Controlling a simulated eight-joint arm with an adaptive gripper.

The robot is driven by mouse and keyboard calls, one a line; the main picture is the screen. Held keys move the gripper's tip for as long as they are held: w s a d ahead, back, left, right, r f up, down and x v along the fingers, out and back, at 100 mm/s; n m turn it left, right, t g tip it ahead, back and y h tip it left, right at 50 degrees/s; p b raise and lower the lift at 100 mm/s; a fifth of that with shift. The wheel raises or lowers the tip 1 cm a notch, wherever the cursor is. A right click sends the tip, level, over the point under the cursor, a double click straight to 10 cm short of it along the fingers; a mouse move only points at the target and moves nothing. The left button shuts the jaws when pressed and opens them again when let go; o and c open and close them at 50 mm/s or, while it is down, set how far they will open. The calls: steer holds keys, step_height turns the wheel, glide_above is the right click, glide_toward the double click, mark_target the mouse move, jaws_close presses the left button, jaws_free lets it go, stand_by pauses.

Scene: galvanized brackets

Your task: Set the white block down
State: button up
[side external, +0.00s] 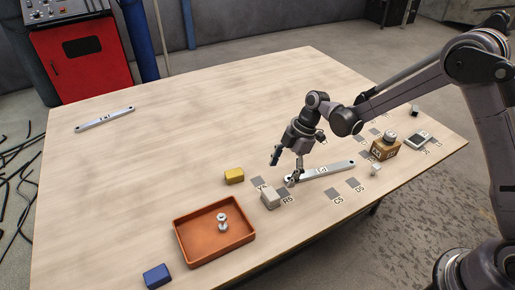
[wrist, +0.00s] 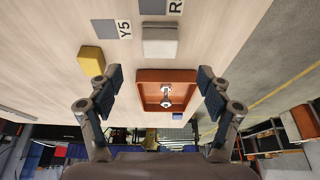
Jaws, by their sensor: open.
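The white block (side external: 269,198) sits on the wooden table beside the grey marked squares, one labelled R5 (side external: 286,198). In the wrist view the white block (wrist: 160,42) shows at the top centre, near the squares labelled Y5 (wrist: 125,28) and R. My gripper (side external: 284,168) is open and empty, above the table and behind the block in the side view. In the wrist view my gripper (wrist: 160,80) has its two fingers spread wide, with the block outside the gap, apart from both fingertips.
An orange tray (side external: 184,246) holding a small spool-shaped metal part stands in front. A yellow block (side external: 233,176) and a blue block (side external: 157,275) lie nearby. A long bracket (side external: 330,170) lies beside my gripper. A brown box (side external: 385,149) stands right. The table's left-middle is clear.

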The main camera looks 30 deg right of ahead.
steer(key=s+d+r+m+t+h, duration=0.1)
steer(key=s+d+r+m+t, duration=0.2)
steer(key=r, duration=0.5)
steer(key=s+d+r+m+h, duration=0.1)
steer(key=s+d+r+m, duration=0.35)
steer(key=r, duration=0.25)
steer(key=s+d+r+m+t+h, duration=0.2)
steer(key=s+d+r+m+t, duration=0.1)
steer(key=s+m, duration=0.7)
steer(key=shift+s+d+r+t+h, duration=0.15)
steer(key=shift+s+d+t+h, duration=0.15)
steer(key=shift+s+d+t, duration=0.5)
